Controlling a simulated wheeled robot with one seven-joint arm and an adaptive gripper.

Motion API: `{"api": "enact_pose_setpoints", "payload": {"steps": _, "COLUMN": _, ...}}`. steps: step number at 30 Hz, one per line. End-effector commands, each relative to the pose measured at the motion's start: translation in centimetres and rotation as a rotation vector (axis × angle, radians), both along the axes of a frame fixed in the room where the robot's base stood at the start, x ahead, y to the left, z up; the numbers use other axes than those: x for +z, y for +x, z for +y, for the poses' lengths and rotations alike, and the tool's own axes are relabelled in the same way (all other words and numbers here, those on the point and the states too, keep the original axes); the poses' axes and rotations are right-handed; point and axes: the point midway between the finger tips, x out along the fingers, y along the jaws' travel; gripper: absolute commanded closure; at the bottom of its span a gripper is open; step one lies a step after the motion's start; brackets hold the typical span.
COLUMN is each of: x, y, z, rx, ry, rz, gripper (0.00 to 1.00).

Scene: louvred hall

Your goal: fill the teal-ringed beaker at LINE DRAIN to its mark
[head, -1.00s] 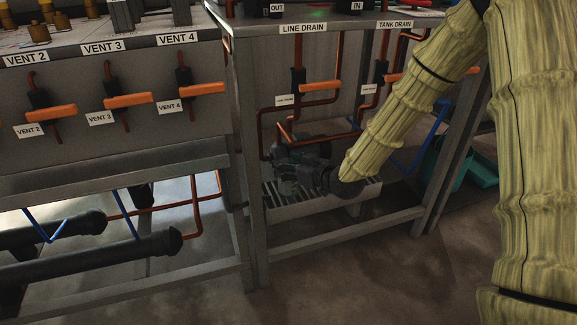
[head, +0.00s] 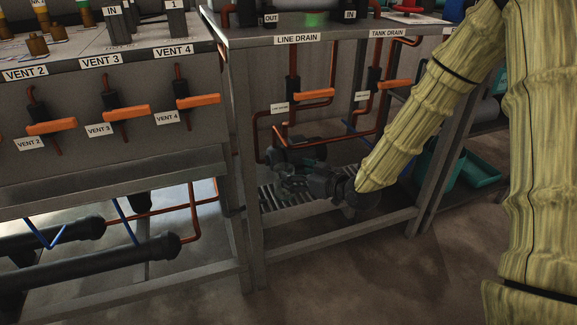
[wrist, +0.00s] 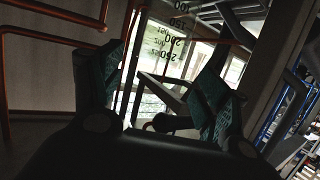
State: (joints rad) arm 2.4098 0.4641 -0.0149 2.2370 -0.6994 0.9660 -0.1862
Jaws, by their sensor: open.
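The LINE DRAIN label (head: 297,38) is on the front edge of the drain stand. Below it are the orange valve handle (head: 314,95) and copper pipes. My gripper (head: 285,180) is low over the slatted tray under these pipes, dark and hard to make out. In the wrist view its two fingers (wrist: 160,92) with dark teal patterned pads stand apart. A clear beaker (wrist: 168,45) with black graduation numbers shows beyond and between them. I cannot tell whether the pads touch it. In the head view the beaker is mostly hidden; its ring, mark and liquid level are not readable.
The slatted tray (head: 290,213) sits within the stand's frame legs. The TANK DRAIN handle (head: 395,84) is just right. The VENT bench (head: 110,150) stands left with several orange handles. A teal bin (head: 480,172) lies at right. Open floor is in front.

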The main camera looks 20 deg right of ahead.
Motion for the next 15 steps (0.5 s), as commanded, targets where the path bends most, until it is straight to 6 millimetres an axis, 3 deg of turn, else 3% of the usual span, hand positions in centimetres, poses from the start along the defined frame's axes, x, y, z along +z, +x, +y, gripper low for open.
{"api": "enact_pose_setpoints", "payload": {"steps": 6, "x": 1.4, "y": -3.1, "z": -1.5, "rx": -0.001, "ry": 0.0, "rz": 0.001, "gripper": 0.25}}
{"api": "enact_pose_setpoints", "payload": {"steps": 15, "x": 1.7, "y": -4.9, "z": -2.3, "rx": -0.001, "ry": 0.0, "rz": -0.001, "gripper": 0.25}}
